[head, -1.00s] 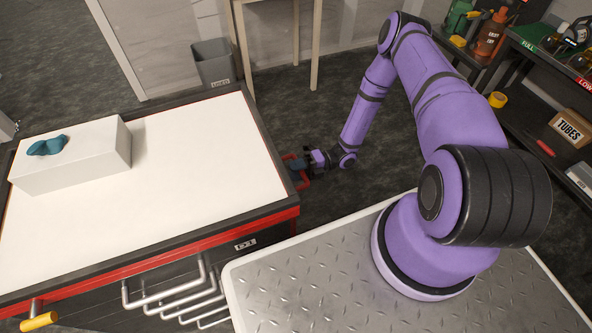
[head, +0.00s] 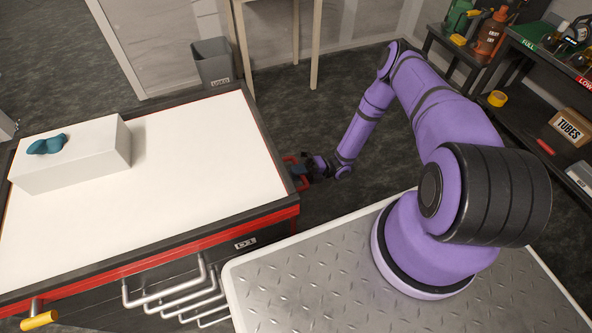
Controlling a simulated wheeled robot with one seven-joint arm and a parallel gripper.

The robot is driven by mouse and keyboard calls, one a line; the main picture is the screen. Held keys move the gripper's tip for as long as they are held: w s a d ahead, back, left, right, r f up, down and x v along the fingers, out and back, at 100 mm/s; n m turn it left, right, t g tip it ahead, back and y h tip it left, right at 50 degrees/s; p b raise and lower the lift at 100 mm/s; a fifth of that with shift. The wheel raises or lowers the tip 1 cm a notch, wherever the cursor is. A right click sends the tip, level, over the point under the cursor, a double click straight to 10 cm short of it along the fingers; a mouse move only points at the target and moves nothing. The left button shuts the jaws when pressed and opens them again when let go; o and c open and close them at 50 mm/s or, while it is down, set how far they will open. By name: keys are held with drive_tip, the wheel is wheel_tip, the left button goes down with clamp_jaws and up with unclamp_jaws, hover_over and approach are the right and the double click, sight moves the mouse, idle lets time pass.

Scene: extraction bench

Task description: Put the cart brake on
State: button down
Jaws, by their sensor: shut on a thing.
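The cart (head: 212,150) has a white top, dark rim and red trim, and fills the left of the head view. A red handle or lever (head: 291,159) shows at its right side, partly hidden by the rim and my fingers. I cannot tell for certain that it is the brake. My gripper (head: 304,171) is at that side, low beside the rim, shut on the red handle. A yellow-gripped lever (head: 40,320) sticks out at the cart's front left corner.
A white box (head: 72,165) with a teal glove-like item (head: 47,144) stands on the cart. A grey bin (head: 213,62) and a light-legged table (head: 238,45) are behind. Shelves (head: 470,75) with bottles and a TUBES box (head: 570,128) stand at right. Floor between is clear.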

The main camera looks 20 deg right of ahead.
drive_tip(key=shift+a+f+y, duration=0.25)
drive_tip(key=shift+f+y, duration=0.7)
drive_tip(key=shift+y, duration=0.65)
drive_tip(key=c, duration=1.1)
unclamp_jaws()
drive_tip(key=shift+o, duration=0.2)
drive_tip(key=v, duration=1.1)
drive_tip(key=shift+a, duration=0.1)
